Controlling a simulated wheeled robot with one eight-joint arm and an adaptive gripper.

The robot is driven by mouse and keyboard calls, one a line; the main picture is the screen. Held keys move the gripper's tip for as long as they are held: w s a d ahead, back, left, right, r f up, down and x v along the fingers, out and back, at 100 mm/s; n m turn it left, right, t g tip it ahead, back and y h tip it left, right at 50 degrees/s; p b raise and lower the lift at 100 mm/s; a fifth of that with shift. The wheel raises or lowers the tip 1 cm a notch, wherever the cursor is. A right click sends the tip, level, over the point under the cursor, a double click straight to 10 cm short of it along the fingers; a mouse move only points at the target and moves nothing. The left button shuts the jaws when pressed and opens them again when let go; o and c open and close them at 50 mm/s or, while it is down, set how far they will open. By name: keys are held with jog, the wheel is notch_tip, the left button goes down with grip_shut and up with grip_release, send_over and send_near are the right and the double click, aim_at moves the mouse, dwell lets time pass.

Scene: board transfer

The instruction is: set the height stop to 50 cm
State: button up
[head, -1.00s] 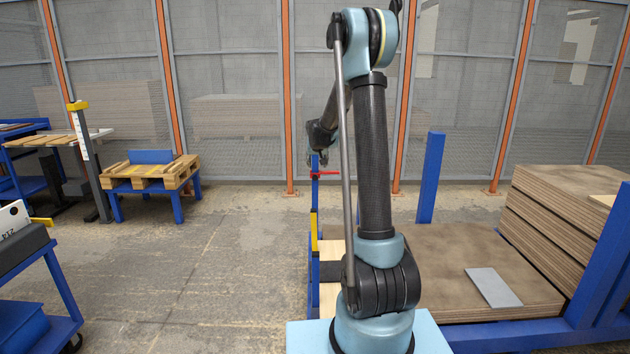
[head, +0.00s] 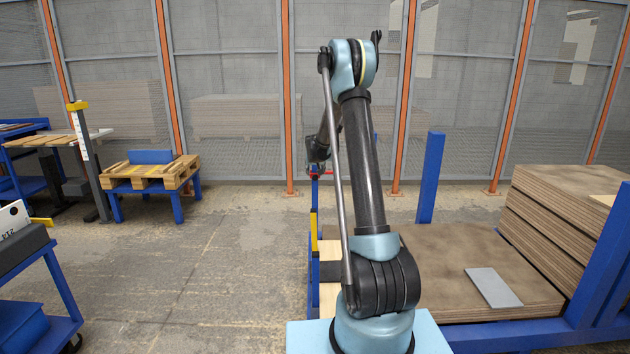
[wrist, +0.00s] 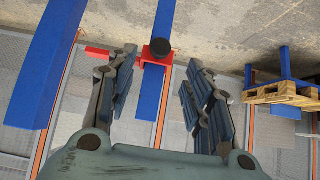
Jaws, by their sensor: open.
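The height stop is a red clamp (wrist: 155,55) with a black knob (wrist: 160,47) on a blue post (wrist: 152,92). A short red arm reaches left from it in the wrist view. In the head view the red stop (head: 321,173) sits near the top of its thin blue post (head: 314,200), partly covered by my gripper (head: 318,158). In the wrist view my gripper (wrist: 160,60) is open and empty, its fingers on either side of the post. The knob appears between and beyond the fingertips; I see no contact. No height reading is legible.
A thicker blue post (wrist: 45,70) stands left in the wrist view. Stacked boards (head: 562,215) and a grey plate (head: 493,287) lie at the right. A pallet on a blue stand (head: 150,175) is at the left. The floor between is open.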

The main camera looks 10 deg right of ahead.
aim_at(315, 177)
jog(key=x, duration=0.9)
jog(key=shift+f, duration=0.1)
grip_shut()
